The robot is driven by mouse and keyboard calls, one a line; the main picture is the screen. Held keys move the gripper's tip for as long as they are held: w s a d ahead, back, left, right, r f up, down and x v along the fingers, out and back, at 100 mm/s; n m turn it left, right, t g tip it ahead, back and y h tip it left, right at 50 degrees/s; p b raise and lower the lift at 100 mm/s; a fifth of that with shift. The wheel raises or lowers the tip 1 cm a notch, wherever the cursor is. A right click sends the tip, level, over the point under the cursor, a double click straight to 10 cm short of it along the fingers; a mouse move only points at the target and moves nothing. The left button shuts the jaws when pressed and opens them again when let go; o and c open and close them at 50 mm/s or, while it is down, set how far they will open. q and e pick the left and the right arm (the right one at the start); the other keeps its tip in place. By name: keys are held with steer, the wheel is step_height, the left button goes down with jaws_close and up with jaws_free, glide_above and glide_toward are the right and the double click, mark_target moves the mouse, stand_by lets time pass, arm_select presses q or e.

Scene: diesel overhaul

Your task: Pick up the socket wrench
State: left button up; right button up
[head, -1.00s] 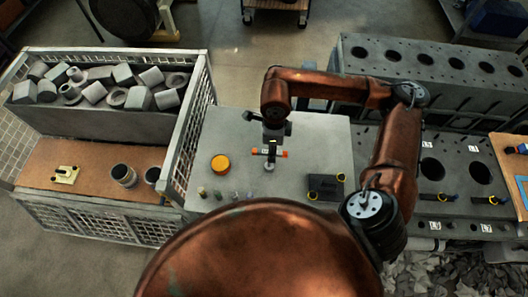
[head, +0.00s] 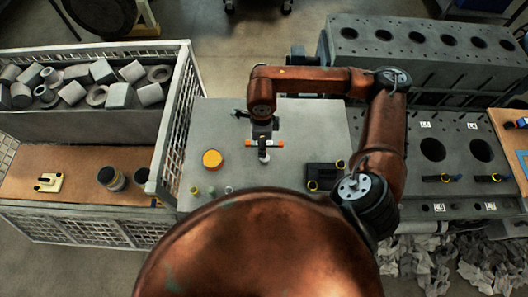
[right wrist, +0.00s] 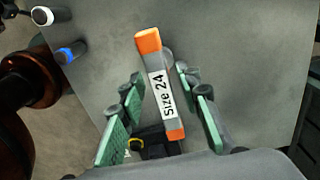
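The socket wrench, a bar with orange ends and a white "Size 24" label (right wrist: 159,92), lies between the fingers of my right gripper (right wrist: 160,108) in the right wrist view. The green finger pads stand apart on both sides of it, with visible gaps. In the head view the wrench (head: 265,143) shows as an orange-ended bar over the grey table, with the right gripper (head: 264,128) just above it. A grey round part shows beside the bar; how it joins is partly hidden. My left gripper is not in view.
The grey table (head: 225,120) also holds a yellow-orange disc (head: 212,159), small vials and a black block with yellow rings (head: 325,176). A mesh-sided crate (head: 172,125) stands at left. Grey engine blocks (head: 425,60) stand at right. The table's back left is clear.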

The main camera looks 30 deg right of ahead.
steer(key=f, duration=0.1)
steer(key=f+p, duration=0.1)
steer(key=f, duration=0.2)
steer(key=shift+s+d+f+p, duration=0.15)
steer(key=shift+d+p, duration=0.15)
steer(key=shift+d, duration=0.05)
steer(key=shift+f, duration=0.35)
steer(key=shift+c, duration=0.2)
jaws_close()
steer(key=shift+r, duration=0.1)
